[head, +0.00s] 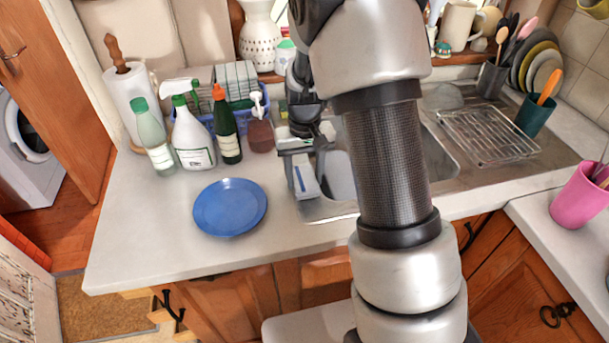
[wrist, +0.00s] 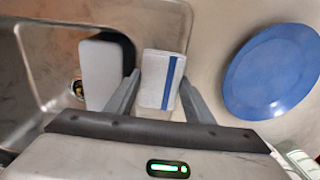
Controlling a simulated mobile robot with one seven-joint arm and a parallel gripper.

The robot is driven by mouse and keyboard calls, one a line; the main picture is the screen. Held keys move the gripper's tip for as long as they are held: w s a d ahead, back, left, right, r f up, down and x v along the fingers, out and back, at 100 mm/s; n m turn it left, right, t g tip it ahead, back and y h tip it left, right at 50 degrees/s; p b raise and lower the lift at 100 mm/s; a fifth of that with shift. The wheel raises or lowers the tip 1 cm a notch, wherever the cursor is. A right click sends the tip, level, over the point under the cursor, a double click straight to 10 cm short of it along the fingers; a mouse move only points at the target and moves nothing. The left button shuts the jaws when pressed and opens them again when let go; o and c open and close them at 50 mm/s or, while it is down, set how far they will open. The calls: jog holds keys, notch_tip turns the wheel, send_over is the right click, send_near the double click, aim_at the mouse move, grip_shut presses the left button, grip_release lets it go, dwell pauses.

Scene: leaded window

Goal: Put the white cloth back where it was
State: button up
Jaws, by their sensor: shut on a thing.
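The white cloth (head: 305,180) is a folded pad with a blue stripe along one side. It also shows in the wrist view (wrist: 154,88), between the two fingers. My gripper (head: 304,147) is shut on it, at the left rim of the sink and right of the blue plate. The fingers show on either side of the cloth in the wrist view (wrist: 159,88). I cannot tell whether the cloth touches the surface below or hangs just above it. My arm hides part of the sink (head: 437,160).
A blue plate (head: 230,207) lies on the counter (head: 130,235). A green bottle (head: 152,138), a white spray bottle (head: 192,135) and a dark bottle (head: 226,125) stand behind it. In the wrist view, a pale rounded block (wrist: 101,75) sits left of the cloth. The counter's front left is clear.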

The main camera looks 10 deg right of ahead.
aim_at(305, 177)
jog(key=shift+f, duration=0.15)
jog(key=o, duration=0.9)
notch_tip(305, 177, up, 12)
jog(key=s+r+t, duration=0.2)
jog(key=s+r, duration=0.2)
jog(key=s, duration=0.3)
jog(key=s+r+t, duration=0.1)
jog(key=s+r, duration=0.3)
jog(key=s, duration=0.3)
jog(key=s+r+t, duration=0.2)
jog(key=s+r, duration=0.3)
jog(key=s, duration=0.3)
jog(key=shift+t+p, duration=0.3)
jog(key=shift+p, duration=0.05)
